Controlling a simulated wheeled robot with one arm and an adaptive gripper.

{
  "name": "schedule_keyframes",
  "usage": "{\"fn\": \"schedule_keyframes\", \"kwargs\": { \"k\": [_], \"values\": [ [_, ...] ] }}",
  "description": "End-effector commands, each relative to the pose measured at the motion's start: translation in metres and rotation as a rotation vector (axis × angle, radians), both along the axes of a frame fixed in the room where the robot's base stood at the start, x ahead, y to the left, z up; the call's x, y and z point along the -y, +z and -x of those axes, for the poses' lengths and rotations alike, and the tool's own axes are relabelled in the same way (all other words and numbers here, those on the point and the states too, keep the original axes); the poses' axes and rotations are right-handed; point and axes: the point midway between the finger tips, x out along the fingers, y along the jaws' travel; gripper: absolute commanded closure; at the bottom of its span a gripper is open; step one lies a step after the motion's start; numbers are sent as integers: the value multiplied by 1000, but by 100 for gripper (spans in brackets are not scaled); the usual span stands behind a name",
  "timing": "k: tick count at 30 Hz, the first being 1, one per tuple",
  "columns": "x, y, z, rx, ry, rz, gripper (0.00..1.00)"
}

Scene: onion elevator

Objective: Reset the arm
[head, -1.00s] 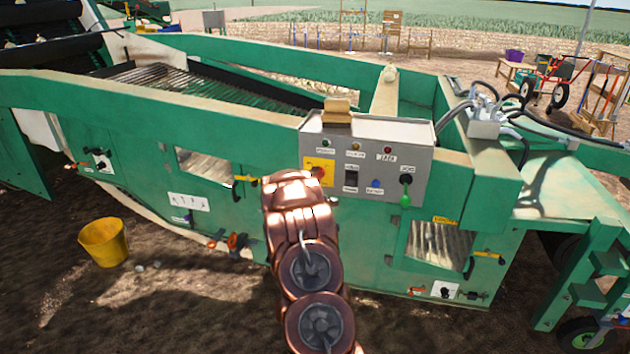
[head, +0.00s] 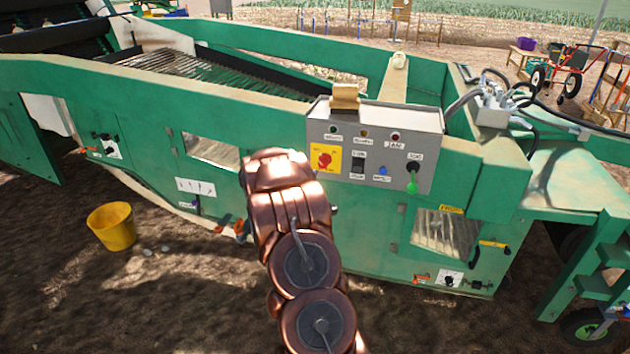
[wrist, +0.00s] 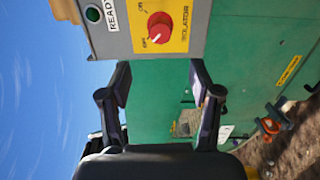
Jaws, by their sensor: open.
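My gripper (wrist: 160,95) shows in the wrist view with its two dark fingers spread apart and nothing between them. It faces the green side of the machine, just below the grey control box (wrist: 100,40). In the head view my copper-coloured arm rises from the bottom middle and hides the gripper. The control box (head: 430,130) sits right of the arm. Its red isolator knob (wrist: 158,27) is on a yellow plate, and it also shows in the head view (head: 325,160).
The green onion elevator (head: 120,90) fills most of the head view, close in front of me. A yellow bucket (head: 112,228) stands on the soil at left. A wheelbarrow (head: 562,75) stands at the back right. Open soil lies at the lower left.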

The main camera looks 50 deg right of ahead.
Motion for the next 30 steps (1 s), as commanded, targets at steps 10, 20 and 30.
{"fn": "schedule_keyframes", "kwargs": {
  "k": [10,20,30],
  "values": [
    [-3,0,1,0,0,-1,37],
    [-3,0,1,0,0,-1,37],
    [-49,10,-43,102,112,-213,37]
  ]
}}
